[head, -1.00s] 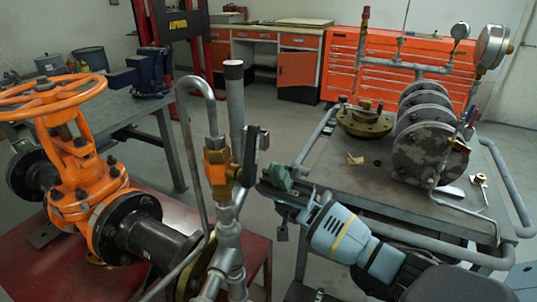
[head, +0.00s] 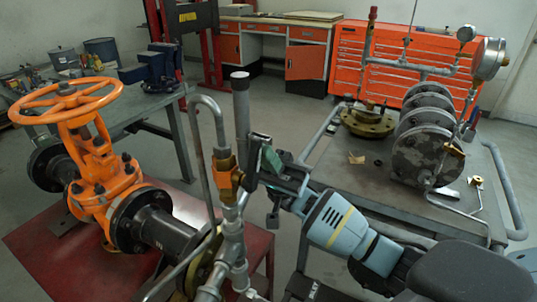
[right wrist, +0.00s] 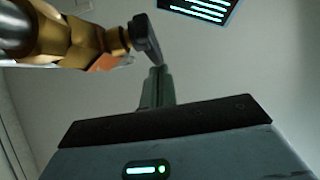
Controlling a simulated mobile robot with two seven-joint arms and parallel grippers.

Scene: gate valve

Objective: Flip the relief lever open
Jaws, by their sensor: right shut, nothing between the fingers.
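The relief valve (head: 228,178) is a brass and orange body on the grey pipework, left of centre in the head view. Its black lever (head: 253,165) stands roughly upright on the valve's right side. In the right wrist view, the brass valve body (right wrist: 70,38) comes in from the upper left, with the black lever (right wrist: 146,40) at its end. My right gripper (head: 269,160) is shut and empty, close against the lever's right side. In the wrist view its fingertips (right wrist: 157,72) are at the lever's end; I cannot tell whether they touch. My left gripper is not in view.
An orange gate valve with a handwheel (head: 68,100) stands on the red table (head: 195,210) at left. A grey cart (head: 375,190) with flanged pipework and gauges is at right. A bent grey pipe (head: 207,150) rises just left of the relief valve.

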